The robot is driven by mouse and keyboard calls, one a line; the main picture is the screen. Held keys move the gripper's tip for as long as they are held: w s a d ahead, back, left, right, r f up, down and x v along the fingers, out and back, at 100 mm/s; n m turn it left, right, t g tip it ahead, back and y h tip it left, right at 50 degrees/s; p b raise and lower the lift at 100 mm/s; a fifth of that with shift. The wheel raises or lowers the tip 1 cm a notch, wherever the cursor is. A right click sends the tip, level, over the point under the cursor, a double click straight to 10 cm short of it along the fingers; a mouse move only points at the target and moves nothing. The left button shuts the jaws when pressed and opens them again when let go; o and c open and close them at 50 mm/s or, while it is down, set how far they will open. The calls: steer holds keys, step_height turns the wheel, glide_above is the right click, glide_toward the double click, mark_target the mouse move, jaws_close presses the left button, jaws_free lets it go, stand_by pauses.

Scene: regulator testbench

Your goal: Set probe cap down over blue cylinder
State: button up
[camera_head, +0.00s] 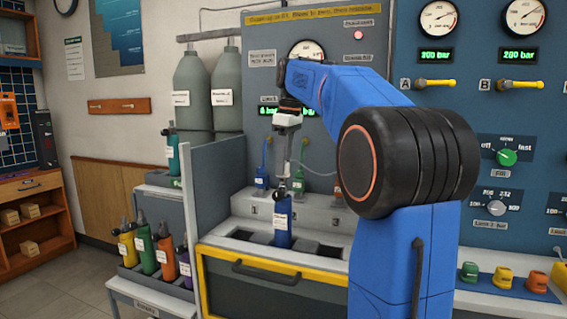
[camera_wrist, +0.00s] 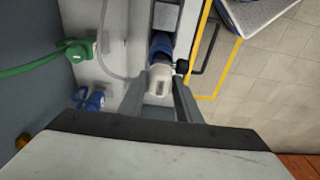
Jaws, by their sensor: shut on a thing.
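The blue cylinder (camera_head: 277,230) stands upright in an opening of the bench, with a white label and a dark valve on top. In the wrist view the blue cylinder (camera_wrist: 160,43) shows just beyond my fingers, with a black knob at its side. My gripper (camera_head: 281,178) points straight down above it. In the wrist view my gripper (camera_wrist: 160,90) is shut on the pale probe cap (camera_wrist: 158,78). The cap is in line with the cylinder's top and very close to it. I cannot tell whether they touch or how far the cap covers the valve.
A grey hose (camera_wrist: 104,45) runs beside my gripper. Blue and green connectors (camera_wrist: 70,56) sit on the back panel. A grey partition (camera_head: 215,190) stands left of the bench, and a rack (camera_head: 155,275) holds several coloured cylinders. A yellow-edged drawer (camera_head: 270,275) fronts the bench.

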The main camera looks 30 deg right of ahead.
steer(key=shift+f, duration=1)
stand_by(0.6)
steer(key=o, duration=1.2)
steer(key=shift+c, duration=0.2)
steer(key=r, duration=0.8)
steer(key=s+d+r, duration=0.1)
steer(key=r, duration=0.3)
steer(key=shift+s, duration=0.1)
steer(key=shift+a+f, duration=0.1)
steer(key=s+a+f+m+t, duration=0.1)
steer(key=s+a+f+m, duration=0.1)
steer(key=s+a+f, duration=0.3)
steer(key=s+a+f+m+t, duration=0.1)
steer(key=s+a+f+m, duration=0.2)
steer(key=s+f, duration=1.1)
steer(key=s+a+f+m+t, duration=0.1)
steer(key=s+a+f, duration=0.7)
steer(key=f, duration=1.2)
steer(key=shift+s+a+f+m+t+h, duration=0.25)
steer(key=shift+s+a+m+t+h, duration=0.15)
steer(key=shift+s+m, duration=0.5)
